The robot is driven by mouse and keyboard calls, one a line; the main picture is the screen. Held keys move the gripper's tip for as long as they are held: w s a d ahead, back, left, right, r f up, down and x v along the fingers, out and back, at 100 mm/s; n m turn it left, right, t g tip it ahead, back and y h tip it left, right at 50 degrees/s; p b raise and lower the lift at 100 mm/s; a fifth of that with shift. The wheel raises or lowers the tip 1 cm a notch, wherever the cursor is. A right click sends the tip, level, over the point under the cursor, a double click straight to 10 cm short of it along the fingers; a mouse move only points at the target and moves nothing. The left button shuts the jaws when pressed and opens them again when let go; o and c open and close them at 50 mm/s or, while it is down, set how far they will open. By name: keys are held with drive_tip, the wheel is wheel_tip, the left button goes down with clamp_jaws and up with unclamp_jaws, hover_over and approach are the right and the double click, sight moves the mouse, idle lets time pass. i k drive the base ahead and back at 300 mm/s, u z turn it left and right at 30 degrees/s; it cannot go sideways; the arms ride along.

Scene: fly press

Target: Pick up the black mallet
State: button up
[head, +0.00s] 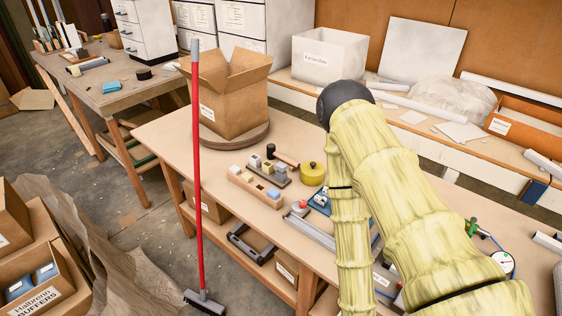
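The black mallet (271,151) lies on the wooden workbench (170,136), behind the small blocks. Its dark head is on the left and a short brown handle runs right and toward the front, ending near the yellow round container (312,173). My arm, in a pale yellow cover, rises from the lower right and bends at a dark joint over the bench. My gripper is not in view. Part of the bench to the right of the mallet is hidden behind my arm.
A wooden rack of coloured blocks (254,189) stands in front of the mallet. An open cardboard box (225,95) sits on a round board behind it. A red-handled broom (197,170) stands upright before the bench. Small tools and a gauge (502,262) lie to the right.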

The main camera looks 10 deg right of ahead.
sight(272, 153)
drive_tip(key=u, duration=1.6)
drive_tip(key=i, duration=0.9)
drive_tip(key=z, duration=1.25)
